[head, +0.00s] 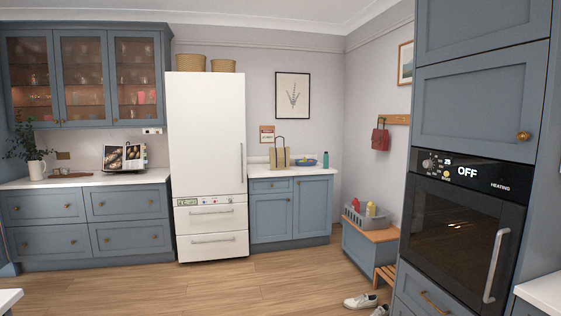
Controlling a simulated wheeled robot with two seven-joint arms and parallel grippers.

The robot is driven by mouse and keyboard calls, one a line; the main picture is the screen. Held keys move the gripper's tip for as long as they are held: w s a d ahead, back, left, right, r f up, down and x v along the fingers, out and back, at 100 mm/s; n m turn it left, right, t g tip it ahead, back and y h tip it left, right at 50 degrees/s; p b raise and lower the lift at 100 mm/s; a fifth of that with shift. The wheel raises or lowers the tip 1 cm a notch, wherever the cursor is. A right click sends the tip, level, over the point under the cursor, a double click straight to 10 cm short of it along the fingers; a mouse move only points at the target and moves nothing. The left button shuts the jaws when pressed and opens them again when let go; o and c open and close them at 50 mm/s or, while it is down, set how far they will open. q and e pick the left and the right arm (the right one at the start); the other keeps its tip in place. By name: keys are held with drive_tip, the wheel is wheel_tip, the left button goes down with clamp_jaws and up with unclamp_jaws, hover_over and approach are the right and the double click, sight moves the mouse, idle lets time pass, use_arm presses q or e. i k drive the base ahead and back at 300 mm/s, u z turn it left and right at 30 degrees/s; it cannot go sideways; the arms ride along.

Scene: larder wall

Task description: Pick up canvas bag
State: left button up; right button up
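A beige canvas bag (280,159) with dark upright handles stands on the white counter (312,172) to the right of the fridge. It is upright, across the room from me. Neither of my grippers shows in the head view, and nothing of my arms is visible.
A blue bowl (305,163) and a teal bottle (326,160) stand right of the bag. The white fridge (206,135) is at its left. A wooden-topped bench (378,234) holds a grey crate (362,220). Shoes (361,301) lie on the floor at front right. The middle floor is clear.

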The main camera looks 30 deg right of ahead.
sight(279, 157)
drive_tip(key=z, duration=0.6)
drive_tip(key=i, duration=1.75)
drive_tip(key=z, duration=0.85)
drive_tip(key=i, duration=2.5)
drive_tip(key=u, duration=0.75)
drive_tip(key=i, duration=2.2)
drive_tip(key=u, duration=0.75)
